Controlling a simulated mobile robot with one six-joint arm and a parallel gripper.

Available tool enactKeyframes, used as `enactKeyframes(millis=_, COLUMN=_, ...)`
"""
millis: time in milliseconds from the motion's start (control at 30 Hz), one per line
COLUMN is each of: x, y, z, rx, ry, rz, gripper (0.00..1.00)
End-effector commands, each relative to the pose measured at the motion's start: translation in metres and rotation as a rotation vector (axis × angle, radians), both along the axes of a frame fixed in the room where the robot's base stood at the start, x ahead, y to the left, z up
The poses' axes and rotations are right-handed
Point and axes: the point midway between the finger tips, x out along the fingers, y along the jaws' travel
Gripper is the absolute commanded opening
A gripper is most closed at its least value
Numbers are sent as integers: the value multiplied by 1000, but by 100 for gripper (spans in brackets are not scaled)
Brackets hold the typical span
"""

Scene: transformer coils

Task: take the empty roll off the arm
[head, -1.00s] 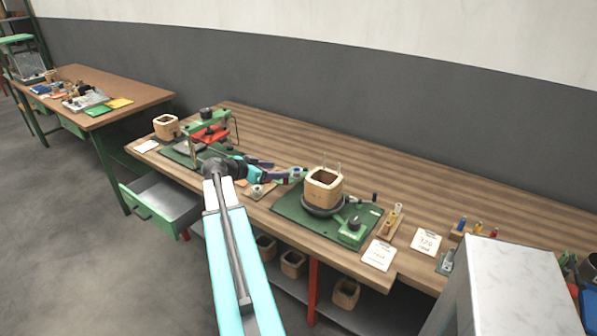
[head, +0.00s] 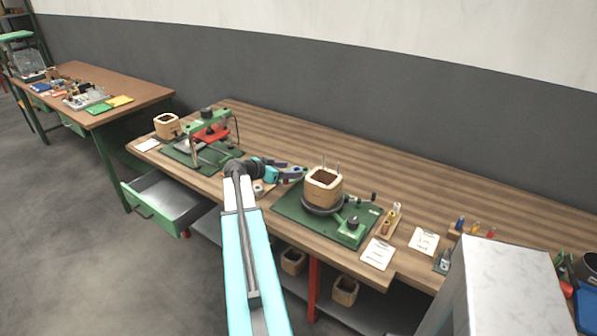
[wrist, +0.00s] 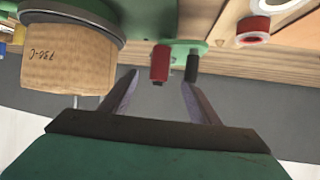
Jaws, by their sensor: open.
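My gripper (head: 297,170) is open near the left edge of the right-hand winding stand, left of its square wooden former (head: 323,188). In the wrist view, which appears upside down, the two fingers (wrist: 158,82) are spread with nothing between them. A red cylinder (wrist: 160,63) stands just beyond the fingertips, roughly in line with the gap. A dark cylinder (wrist: 193,66) stands beside it, beyond the right finger, both on a green bracket (wrist: 183,46). I cannot tell for sure which is the empty roll. In the head view the gripper hides this spot.
The marked wooden former (wrist: 68,65) is close left of the fingers in the wrist view. A red-and-white roll (wrist: 253,30) lies at right. A green press (head: 210,130) stands left on the bench. An open drawer (head: 165,200) juts out below. The bench's back is clear.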

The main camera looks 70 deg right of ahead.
Motion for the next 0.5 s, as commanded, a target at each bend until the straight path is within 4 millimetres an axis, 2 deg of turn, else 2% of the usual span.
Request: enactKeyframes(millis=500, x=-17, y=-35, z=-15, rx=1, ry=2, rz=-1, gripper=56)
